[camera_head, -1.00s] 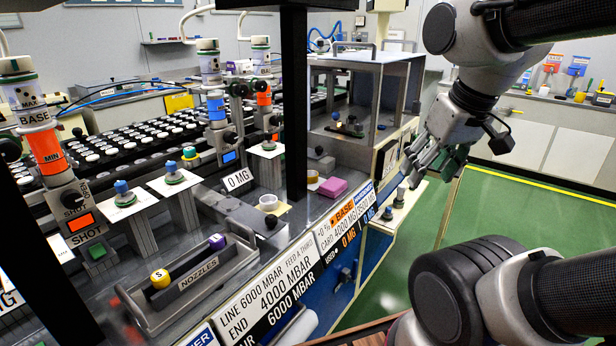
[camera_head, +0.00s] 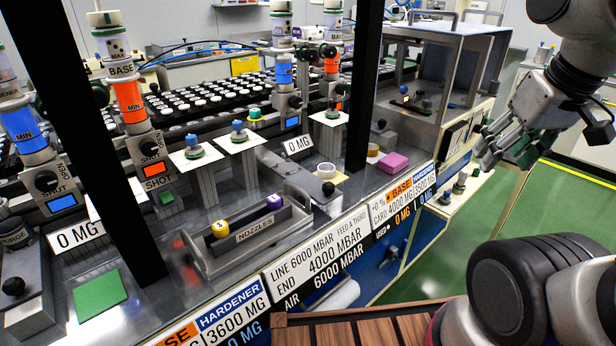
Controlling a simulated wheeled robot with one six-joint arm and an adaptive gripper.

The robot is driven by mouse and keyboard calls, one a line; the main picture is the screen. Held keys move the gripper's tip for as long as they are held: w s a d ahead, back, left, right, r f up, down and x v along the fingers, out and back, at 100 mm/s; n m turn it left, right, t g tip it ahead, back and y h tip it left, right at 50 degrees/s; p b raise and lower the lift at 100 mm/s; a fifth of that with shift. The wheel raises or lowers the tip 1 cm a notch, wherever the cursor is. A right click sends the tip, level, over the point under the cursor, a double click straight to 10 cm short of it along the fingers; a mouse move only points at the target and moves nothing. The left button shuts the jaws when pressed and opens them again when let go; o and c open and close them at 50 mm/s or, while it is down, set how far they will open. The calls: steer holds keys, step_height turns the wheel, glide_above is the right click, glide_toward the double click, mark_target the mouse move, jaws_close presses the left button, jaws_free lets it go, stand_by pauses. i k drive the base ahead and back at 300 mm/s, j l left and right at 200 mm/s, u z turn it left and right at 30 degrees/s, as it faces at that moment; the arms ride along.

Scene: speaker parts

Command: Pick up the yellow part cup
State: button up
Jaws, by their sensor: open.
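A small pale cup (camera_head: 326,171) stands on the grey bench on a yellowish pad, in front of a white plate on a post. A small yellow-tan cup (camera_head: 372,150) sits further back to its right, beside a pink block. I cannot tell for sure which of these is the yellow part cup. My gripper (camera_head: 503,150) is open and empty at the right, in the air beyond the bench's right end, well apart from both cups.
A nozzle tray (camera_head: 250,240) holds a yellow piece (camera_head: 221,228) and a purple piece (camera_head: 273,201). A pink block (camera_head: 394,163) lies by the cups. Dark upright posts (camera_head: 362,80) stand at the bench's front. A metal-framed box (camera_head: 440,35) stands behind.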

mark_target(372, 149)
steer(key=i+l+u, duration=0.15)
steer(key=l+u, duration=0.55)
steer(key=u, duration=0.25)
steer(key=l+u, duration=0.25)
steer(key=l, duration=2.05)
